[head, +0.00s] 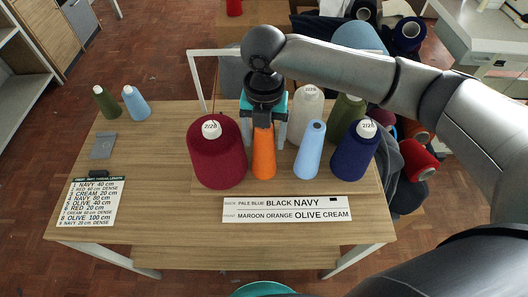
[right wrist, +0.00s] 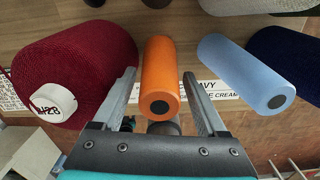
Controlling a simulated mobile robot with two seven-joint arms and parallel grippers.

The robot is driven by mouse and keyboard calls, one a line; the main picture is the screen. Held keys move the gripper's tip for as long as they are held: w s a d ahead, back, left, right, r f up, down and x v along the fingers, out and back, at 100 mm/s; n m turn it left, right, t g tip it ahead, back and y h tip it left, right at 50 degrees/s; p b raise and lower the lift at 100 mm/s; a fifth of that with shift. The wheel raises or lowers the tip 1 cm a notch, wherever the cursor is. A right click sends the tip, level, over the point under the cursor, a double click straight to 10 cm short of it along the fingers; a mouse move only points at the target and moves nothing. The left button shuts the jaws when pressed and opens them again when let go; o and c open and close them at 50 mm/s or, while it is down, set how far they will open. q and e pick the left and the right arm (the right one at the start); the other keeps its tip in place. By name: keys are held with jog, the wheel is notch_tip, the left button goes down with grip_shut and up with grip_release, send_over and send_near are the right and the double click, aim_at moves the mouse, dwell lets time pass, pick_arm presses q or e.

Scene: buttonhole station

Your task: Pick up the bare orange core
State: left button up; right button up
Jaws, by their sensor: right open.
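The bare orange core (head: 264,158) stands upright on the table between a large maroon cone and a bare pale blue core. My right gripper (head: 264,128) is above it, pointing down, with its fingers on either side of the core's top. In the right wrist view the orange core (right wrist: 161,80) lies between the two open fingers of the right gripper (right wrist: 166,92), with a gap visible on each side. The core's upper end is partly covered by the gripper in the head view. My left gripper is not in view.
The maroon cone (head: 217,155) stands close on the left, the pale blue core (head: 309,152) close on the right, then a navy cone (head: 354,152). Cream (head: 305,106) and olive (head: 347,114) cones stand behind. A label strip (head: 287,209) lies in front. The table's left-centre (head: 155,165) is free.

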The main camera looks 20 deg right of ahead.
jog(key=shift+f, duration=0.7)
jog(key=shift+c, duration=0.2)
jog(key=c, duration=1.1)
